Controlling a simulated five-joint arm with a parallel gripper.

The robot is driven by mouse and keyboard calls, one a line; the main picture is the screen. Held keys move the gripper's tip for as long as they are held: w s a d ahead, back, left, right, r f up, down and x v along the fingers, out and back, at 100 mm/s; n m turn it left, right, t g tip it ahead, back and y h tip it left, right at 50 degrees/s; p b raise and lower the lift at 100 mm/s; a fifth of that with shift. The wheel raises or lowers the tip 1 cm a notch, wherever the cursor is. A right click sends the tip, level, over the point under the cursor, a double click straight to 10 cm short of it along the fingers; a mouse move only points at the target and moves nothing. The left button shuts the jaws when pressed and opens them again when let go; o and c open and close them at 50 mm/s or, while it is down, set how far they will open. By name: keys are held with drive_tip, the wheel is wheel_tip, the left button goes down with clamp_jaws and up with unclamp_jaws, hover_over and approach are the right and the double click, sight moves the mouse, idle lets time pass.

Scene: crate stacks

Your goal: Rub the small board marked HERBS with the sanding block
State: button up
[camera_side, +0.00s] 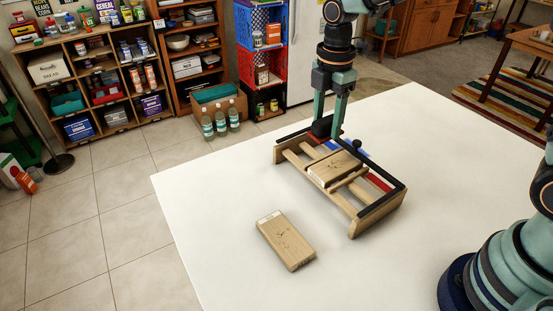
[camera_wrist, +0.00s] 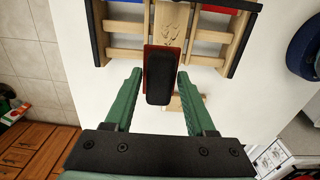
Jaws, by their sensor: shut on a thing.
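My gripper (camera_side: 329,118) points down at the far left end of a wooden frame. It is shut on the sanding block (camera_side: 321,128), a dark block with a reddish-brown underside, which also shows between the green fingers in the wrist view (camera_wrist: 161,80). One small board (camera_side: 334,169) lies across the slats of the frame, and its end shows just beyond the block in the wrist view (camera_wrist: 172,24). A second small board (camera_side: 286,241) lies flat on the white table. Both have dark marks, too small to read, so I cannot tell which says HERBS. Contact between block and board is unclear.
The wooden frame (camera_side: 372,217) has black rails, slats and a black knob (camera_side: 356,143), with red and blue strips beneath. The white table (camera_side: 225,205) is clear around the loose board. Shelves and bottles stand on the floor beyond.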

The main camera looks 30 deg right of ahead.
sight(338, 172)
drive_tip(key=shift+s+d+f, duration=0.4)
drive_tip(key=shift+s+f, duration=0.15)
drive_tip(key=shift+f, duration=0.95)
drive_tip(key=shift+s+d+f, duration=0.45)
drive_tip(key=shift+s+f, duration=0.15)
drive_tip(key=shift+f, duration=0.95)
drive_tip(key=shift+s+d+f, duration=0.4)
drive_tip(key=shift+s+f, duration=0.15)
drive_tip(key=shift+f, duration=0.95)
drive_tip(key=shift+w+f, duration=0.15)
drive_tip(key=shift+w, duration=0.15)
drive_tip(key=shift+w+f, duration=0.1)
drive_tip(key=shift+w, duration=0.3)
drive_tip(key=shift+c, duration=0.6)
drive_tip(key=shift+w+a, duration=0.1)
drive_tip(key=shift+w, duration=1.15)
drive_tip(key=shift+s, duration=2)
drive_tip(key=shift+w, duration=0.3)
drive_tip(key=shift+w+a, duration=0.15)
drive_tip(key=shift+w, duration=1.65)
drive_tip(key=s, duration=0.4)
drive_tip(key=shift+s, duration=0.1)
drive_tip(key=shift+r, duration=4.1)
